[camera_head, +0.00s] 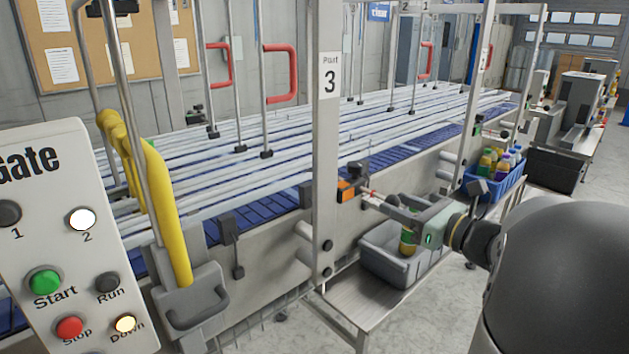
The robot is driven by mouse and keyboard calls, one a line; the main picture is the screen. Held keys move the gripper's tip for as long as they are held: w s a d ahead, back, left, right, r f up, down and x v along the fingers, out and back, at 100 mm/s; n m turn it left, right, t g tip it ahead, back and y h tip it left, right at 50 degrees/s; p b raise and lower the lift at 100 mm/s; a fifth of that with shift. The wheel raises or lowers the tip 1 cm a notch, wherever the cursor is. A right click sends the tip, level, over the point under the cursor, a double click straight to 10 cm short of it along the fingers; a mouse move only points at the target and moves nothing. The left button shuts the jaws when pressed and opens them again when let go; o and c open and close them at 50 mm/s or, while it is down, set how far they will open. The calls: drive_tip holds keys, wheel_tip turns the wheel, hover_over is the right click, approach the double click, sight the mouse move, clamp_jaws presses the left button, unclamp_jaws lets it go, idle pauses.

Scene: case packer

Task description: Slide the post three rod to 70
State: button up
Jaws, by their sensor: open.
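Post three (328,150) is the upright pale column with the label "Post 3", in the middle of the head view. At its right side is an orange and black clamp block (347,190) with a dark knob on top. A thin rod (371,195) with a reddish part points from the block towards my gripper. My gripper (384,203) reaches in from the right, its open fingers close to the rod's end. I cannot tell whether they touch or surround it. Any scale marks on the rod are too small to read.
Below my gripper, a grey bin (375,262) holding a bottle (408,238) stands on a metal shelf (350,312). A blue crate (502,184) of bottles is farther right. The gate panel (60,230) and a yellow handle (168,215) are at left. Conveyor rails lie behind the post.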

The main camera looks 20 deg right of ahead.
drive_tip(key=v, duration=0.6)
drive_tip(key=shift+s+p, duration=0.3)
drive_tip(key=shift+p, duration=0.1)
drive_tip(key=shift+d, duration=0.1)
drive_tip(key=s+a+f+n+g+y, duration=0.1)
drive_tip(key=a+f+n+g, duration=0.35)
drive_tip(key=a, duration=0.25)
drive_tip(key=s+a+f+n+g, duration=0.25)
drive_tip(key=a+n+g, duration=0.2)
drive_tip(key=a, duration=0.25)
drive_tip(key=s+a+f+n+g+y, duration=0.1)
drive_tip(key=a+f+n+g, duration=0.2)
drive_tip(key=a+f+n, duration=0.3)
drive_tip(key=s+a+f+n+g+h, duration=0.2)
drive_tip(key=s+f+n+h, duration=0.4)
drive_tip(key=n, duration=1)
drive_tip(key=s+g+h, duration=0.1)
drive_tip(key=s+h, duration=0.1)
drive_tip(key=h, duration=0.1)
drive_tip(key=shift+s+a+g, duration=0.3)
drive_tip(key=shift+a+g, duration=0.1)
